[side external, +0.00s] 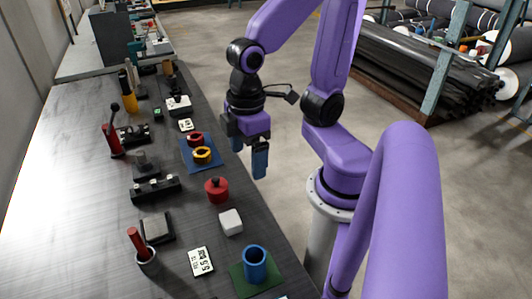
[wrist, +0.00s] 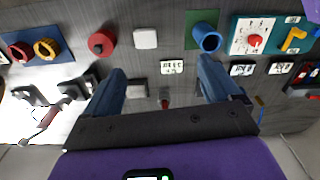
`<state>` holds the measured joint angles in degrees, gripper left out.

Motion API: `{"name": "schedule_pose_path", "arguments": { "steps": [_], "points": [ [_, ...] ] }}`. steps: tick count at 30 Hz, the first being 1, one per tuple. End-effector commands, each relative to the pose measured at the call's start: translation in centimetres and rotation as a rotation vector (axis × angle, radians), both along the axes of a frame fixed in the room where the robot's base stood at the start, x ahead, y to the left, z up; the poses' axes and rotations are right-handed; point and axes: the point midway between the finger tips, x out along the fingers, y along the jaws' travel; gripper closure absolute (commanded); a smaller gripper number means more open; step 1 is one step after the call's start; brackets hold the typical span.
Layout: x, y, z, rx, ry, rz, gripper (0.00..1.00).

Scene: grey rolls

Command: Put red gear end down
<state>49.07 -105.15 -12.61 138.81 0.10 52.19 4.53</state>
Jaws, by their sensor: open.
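A dark red ring-shaped piece (side external: 195,137), which looks like the red gear, sits on a blue mat (side external: 187,160) beside a yellow ring-shaped piece (side external: 203,155). In the wrist view the red piece (wrist: 19,52) is at the far left, next to the yellow one (wrist: 46,48). Which face of the red piece is down cannot be told. A round red piece with a dark knob (side external: 217,190) stands apart on the table; it also shows in the wrist view (wrist: 102,42). My gripper (side external: 245,150) is open and empty, in the air at the table's right edge, with both fingers (wrist: 162,70) showing.
A white block (side external: 231,222) and a blue cup (side external: 255,263) on a green mat (side external: 240,285) stand nearer the camera. A red-handled clamp (side external: 113,142), dark fixtures (side external: 155,188) and a holder with a red rod (side external: 146,258) line the table's left. Bare table lies between them.

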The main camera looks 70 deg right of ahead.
Motion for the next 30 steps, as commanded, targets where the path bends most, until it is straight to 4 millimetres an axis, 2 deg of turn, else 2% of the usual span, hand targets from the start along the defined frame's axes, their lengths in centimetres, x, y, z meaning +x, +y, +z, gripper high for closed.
{"name": "schedule_pose_path", "arguments": {
  "steps": [1,3,7,30],
  "points": [
    [-1.2,-0.3,0.0,0.001,-0.002,0.061,0.10],
    [-2.3,-0.7,-0.2,0.001,-0.003,0.125,0.10],
    [-3.4,-1.2,-0.3,0.001,-0.003,0.191,0.10],
    [-3.6,-1.2,-0.3,0.001,-0.003,0.199,0.10]
  ]
}}
